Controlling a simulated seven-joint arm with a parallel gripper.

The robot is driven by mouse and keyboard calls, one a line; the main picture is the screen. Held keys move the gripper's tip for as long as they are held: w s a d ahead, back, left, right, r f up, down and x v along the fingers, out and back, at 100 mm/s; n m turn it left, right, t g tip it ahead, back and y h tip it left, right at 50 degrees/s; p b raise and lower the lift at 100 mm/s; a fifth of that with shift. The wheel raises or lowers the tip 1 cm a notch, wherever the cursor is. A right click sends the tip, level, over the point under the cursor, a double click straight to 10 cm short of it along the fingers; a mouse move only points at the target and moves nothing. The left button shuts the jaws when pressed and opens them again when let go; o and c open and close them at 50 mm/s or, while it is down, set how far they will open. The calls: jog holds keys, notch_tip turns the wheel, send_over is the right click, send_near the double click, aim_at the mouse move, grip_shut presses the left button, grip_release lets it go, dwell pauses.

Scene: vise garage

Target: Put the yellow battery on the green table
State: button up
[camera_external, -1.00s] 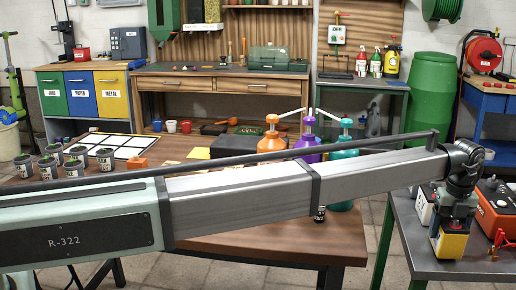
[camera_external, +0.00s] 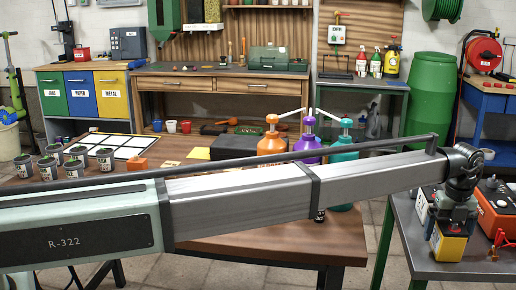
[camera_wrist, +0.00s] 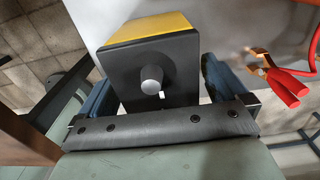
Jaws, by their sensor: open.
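The yellow battery (camera_external: 449,248) stands on the grey-topped table with green legs (camera_external: 425,269) at the right. In the wrist view its black top (camera_wrist: 150,75) with a round grey post faces me, and a yellow side (camera_wrist: 150,27) shows at the far edge. My gripper (camera_external: 455,213) is right over the battery's top, pointing down. In the wrist view my gripper (camera_wrist: 158,85) is open, with one blue finger on each side of the battery. Contact with the battery cannot be told. A small table with a greenish top and frame (camera_external: 345,83) stands at the back.
A red-orange battery box (camera_external: 496,212) and red clamps (camera_external: 500,242) are close right of the yellow battery; clamps (camera_wrist: 287,85) show in the wrist view. Another battery (camera_external: 424,203) is close left. Spray bottles (camera_external: 376,62) stand on the back table. Pump bottles (camera_external: 270,140) stand mid-scene.

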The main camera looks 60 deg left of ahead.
aim_at(450, 222)
notch_tip(450, 222, up, 12)
jog(key=shift+r, duration=0.15)
dwell(0.5)
